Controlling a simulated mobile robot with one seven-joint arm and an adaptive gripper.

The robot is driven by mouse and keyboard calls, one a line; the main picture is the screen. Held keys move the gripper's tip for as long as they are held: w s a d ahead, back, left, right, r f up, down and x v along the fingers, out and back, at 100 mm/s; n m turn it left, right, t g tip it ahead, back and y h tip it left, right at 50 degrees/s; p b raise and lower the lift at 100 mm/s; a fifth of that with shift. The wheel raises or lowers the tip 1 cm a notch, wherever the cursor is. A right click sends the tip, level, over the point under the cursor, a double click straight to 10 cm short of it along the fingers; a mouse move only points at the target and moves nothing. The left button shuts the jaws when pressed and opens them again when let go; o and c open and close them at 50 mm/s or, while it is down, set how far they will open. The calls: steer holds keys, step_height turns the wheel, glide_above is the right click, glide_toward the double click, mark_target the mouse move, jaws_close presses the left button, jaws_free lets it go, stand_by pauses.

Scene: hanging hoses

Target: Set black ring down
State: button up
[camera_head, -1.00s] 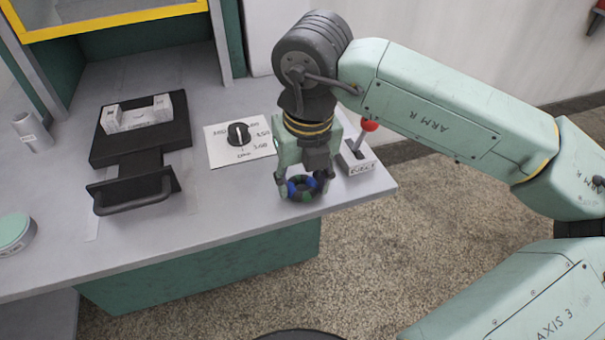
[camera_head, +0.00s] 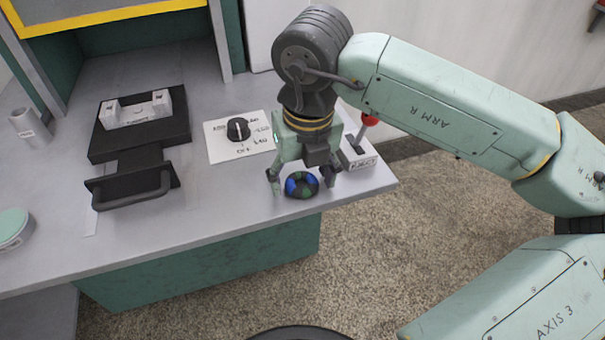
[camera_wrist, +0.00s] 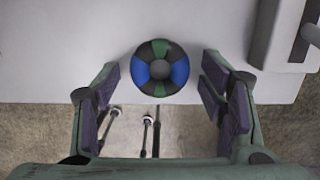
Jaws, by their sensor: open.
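The black ring (camera_head: 301,185) has blue and green patches and lies on the grey table top near its front right edge. In the wrist view the ring (camera_wrist: 160,72) shows whole, with a grey centre, close to the table edge. My gripper (camera_head: 304,190) is open above and around the ring, one finger on each side. In the wrist view gaps show between the ring and both fingers of my gripper (camera_wrist: 162,95), so it holds nothing.
A lever box with a red knob (camera_head: 369,121) stands just right of my gripper. A dial plate (camera_head: 225,152) lies to the left. Further left is a black holder with a handle (camera_head: 133,190) and a pale block (camera_head: 137,112). The table's front edge is close.

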mark_target(306, 190)
step_height(306, 190, up, 12)
steer(key=s, duration=0.1)
steer(key=shift+s+d+b, duration=0.25)
steer(key=shift+s+b, duration=0.15)
stand_by(1.1)
